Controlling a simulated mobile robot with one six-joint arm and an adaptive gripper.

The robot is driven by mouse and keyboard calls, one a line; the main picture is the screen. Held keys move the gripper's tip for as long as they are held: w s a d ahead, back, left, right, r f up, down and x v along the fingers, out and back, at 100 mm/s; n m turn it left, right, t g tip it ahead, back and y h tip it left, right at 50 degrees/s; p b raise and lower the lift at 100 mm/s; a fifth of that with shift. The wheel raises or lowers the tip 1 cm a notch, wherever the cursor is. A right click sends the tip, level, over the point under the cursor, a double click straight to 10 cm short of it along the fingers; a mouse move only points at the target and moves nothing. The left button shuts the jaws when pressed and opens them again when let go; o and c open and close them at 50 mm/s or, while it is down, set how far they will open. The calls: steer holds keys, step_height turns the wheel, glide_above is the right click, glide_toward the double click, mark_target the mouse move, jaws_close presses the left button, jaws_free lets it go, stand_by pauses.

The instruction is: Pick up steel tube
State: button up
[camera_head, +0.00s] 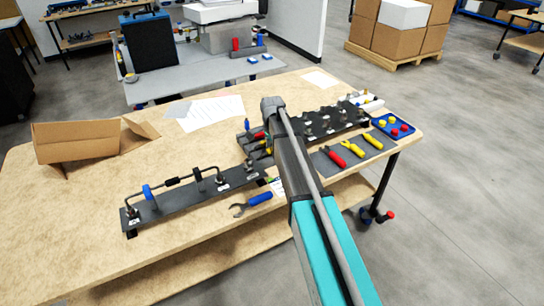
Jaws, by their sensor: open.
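A bent metal tube (168,184) is held in a long dark rack (180,203) at the front left of the wooden table. It carries a blue piece and a black sleeve, and its colour is dark, so I cannot be sure it is the steel tube. My arm reaches from the bottom right up over the table, and its far end is above the middle, to the right of this tube. My gripper's fingers do not show; they seem hidden behind the arm. I see nothing held.
A second rack (325,123) with fittings stands behind my arm to the right. Pliers lie on a grey mat (371,154); a blue tray (392,127) holds red and yellow caps. A wrench (252,204) lies by the front edge. An open cardboard box (75,142) stands at left.

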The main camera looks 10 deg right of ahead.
steer(key=shift+f, duration=0.45)
stand_by(0.3)
jaws_close()
